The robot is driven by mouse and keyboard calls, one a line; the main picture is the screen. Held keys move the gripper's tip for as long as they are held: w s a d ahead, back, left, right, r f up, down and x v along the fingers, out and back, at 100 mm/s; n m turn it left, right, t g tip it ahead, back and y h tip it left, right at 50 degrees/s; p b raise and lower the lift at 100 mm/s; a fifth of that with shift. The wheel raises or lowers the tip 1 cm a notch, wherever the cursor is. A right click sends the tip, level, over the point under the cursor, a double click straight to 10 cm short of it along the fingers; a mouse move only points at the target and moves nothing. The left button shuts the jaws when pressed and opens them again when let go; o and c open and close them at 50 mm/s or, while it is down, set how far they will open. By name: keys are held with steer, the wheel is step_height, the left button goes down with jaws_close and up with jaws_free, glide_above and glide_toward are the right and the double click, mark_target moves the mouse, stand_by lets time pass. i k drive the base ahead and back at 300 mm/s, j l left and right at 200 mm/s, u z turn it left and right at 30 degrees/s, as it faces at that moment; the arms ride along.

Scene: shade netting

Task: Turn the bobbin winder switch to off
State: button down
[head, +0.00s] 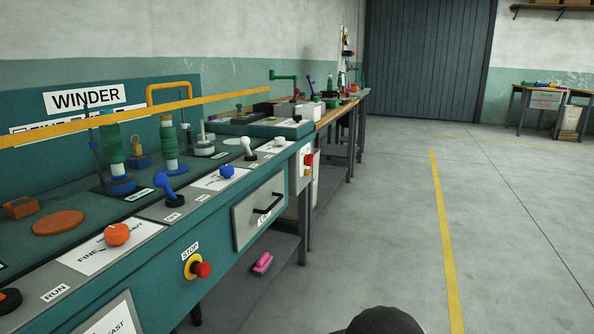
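A teal winder bench stands at the left under a white WINDER sign (86,97). Its sloped front panel carries a blue toggle lever (164,184) on a dark base, tilted up to the left, with a small label too small to read below it. A white toggle lever (247,148) stands farther along. An orange knob (118,234) and a blue knob (227,171) sit on white label plates. Which control is the bobbin winder switch I cannot tell. My gripper is not in view.
A yellow rail (200,103) runs above the panel. A red stop button (201,269) and a drawer (259,212) with a black handle are on the bench's front. A pink object (263,263) lies on the lower shelf. The floor to the right is clear.

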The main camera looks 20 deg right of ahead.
mark_target(308, 160)
steer(key=i+l+z, duration=0.15)
steer(key=i+l, duration=0.35)
steer(key=i+l+z, duration=0.1)
steer(key=i+l, duration=0.45)
steer(key=i+l+z, duration=0.15)
steer(key=i+l, duration=0.35)
steer(key=i+l+z, duration=0.1)
steer(key=i+l, duration=0.25)
steer(key=i, duration=0.3)
